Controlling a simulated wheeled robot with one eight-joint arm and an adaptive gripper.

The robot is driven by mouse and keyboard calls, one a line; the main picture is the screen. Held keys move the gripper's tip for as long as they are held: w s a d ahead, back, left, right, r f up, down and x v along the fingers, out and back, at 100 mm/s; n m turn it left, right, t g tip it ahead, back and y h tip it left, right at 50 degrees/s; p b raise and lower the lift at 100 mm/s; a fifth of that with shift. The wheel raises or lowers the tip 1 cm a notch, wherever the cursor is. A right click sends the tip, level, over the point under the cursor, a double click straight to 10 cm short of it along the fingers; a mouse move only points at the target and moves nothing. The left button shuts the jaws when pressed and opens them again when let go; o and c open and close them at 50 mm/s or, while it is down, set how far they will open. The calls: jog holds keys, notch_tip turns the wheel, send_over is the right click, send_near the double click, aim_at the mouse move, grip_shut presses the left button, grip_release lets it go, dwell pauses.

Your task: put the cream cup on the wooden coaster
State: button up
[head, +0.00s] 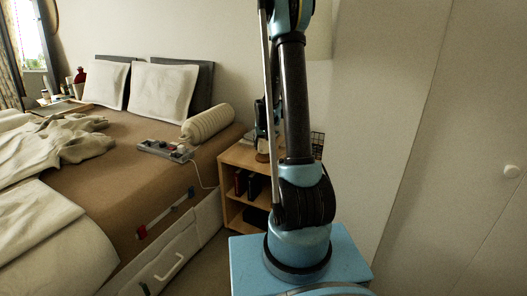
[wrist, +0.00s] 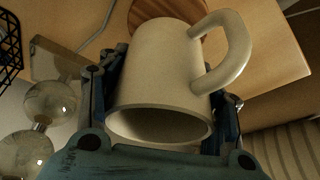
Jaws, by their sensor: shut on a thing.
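The cream cup (wrist: 165,70) fills the middle of the wrist view, its mouth towards the camera and its handle at the upper right. My gripper (wrist: 170,88) is shut on it, with one finger on each side of its body. The round wooden coaster (wrist: 168,9) shows partly behind the cup at the top edge; the cup hides the rest. I cannot tell whether the cup touches it. In the head view my arm hides much of the nightstand top, and the cup cannot be made out there.
The wooden nightstand (head: 240,156) has open shelves with dark items. In the wrist view a glass-ball lamp base (wrist: 50,103) and a black wire basket (wrist: 9,50) stand at the left. A grey cable (wrist: 101,24) crosses the top. The bed (head: 115,165) lies left of the nightstand.

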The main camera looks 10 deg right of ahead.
aim_at(264, 149)
jog(key=shift+f, duration=1.45)
jog(key=o, duration=1.3)
jog(key=shift+c, duration=0.2)
